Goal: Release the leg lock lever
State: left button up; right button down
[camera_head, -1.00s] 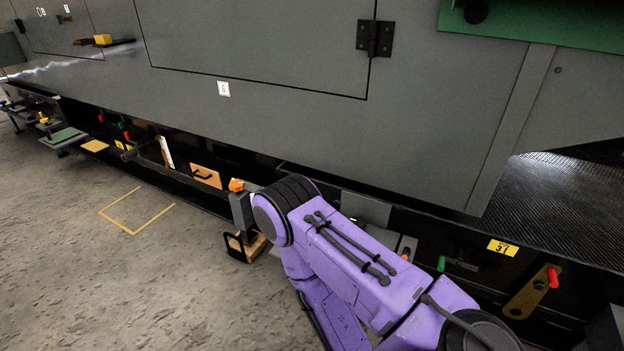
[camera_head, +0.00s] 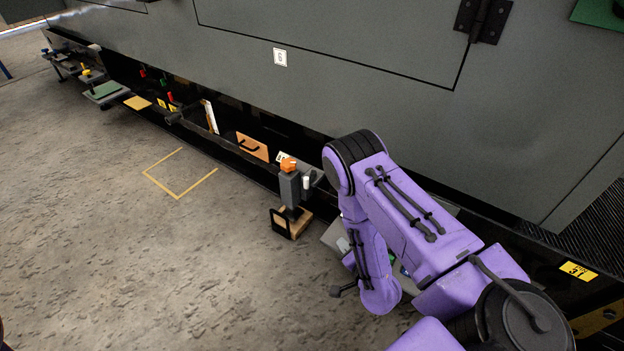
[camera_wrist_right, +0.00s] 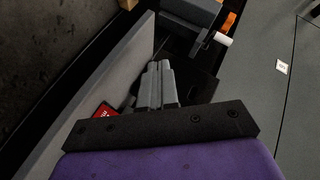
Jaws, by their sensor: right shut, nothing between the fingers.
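A grey leg jack (camera_head: 290,188) with an orange knob (camera_head: 288,164) on top stands at the cabinet's lower edge in the head view. A small white-tipped lever (camera_head: 306,183) sticks up at its right side; I take this to be the leg lock lever. In the right wrist view the white tip (camera_wrist_right: 223,39) shows beside the orange part (camera_wrist_right: 230,20), ahead and right of my right gripper (camera_wrist_right: 160,68). That gripper is shut and empty, apart from the lever. In the head view my purple right arm hides its fingers. My left gripper is not in view.
The grey cabinet (camera_head: 330,75) fills the upper right. Under its edge are a wooden panel with a black handle (camera_head: 252,147) and several small fixtures. In the wrist view a grey plate (camera_wrist_right: 95,95) and a red label (camera_wrist_right: 104,111) lie close left of the fingers. Open floor (camera_head: 150,260) lies left.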

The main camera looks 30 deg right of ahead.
jog(key=w+d+r+m+t, duration=0.3)
jog(key=w+r+m+t, duration=0.2)
jog(key=r, duration=0.1)
pick_arm(q)
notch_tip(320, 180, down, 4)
jog(key=b, duration=0.4)
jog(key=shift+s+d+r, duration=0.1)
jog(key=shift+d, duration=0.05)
pick_arm(e)
jog(key=w+a, duration=0.1)
jog(key=w, duration=1.2)
jog(key=shift+w, duration=0.1)
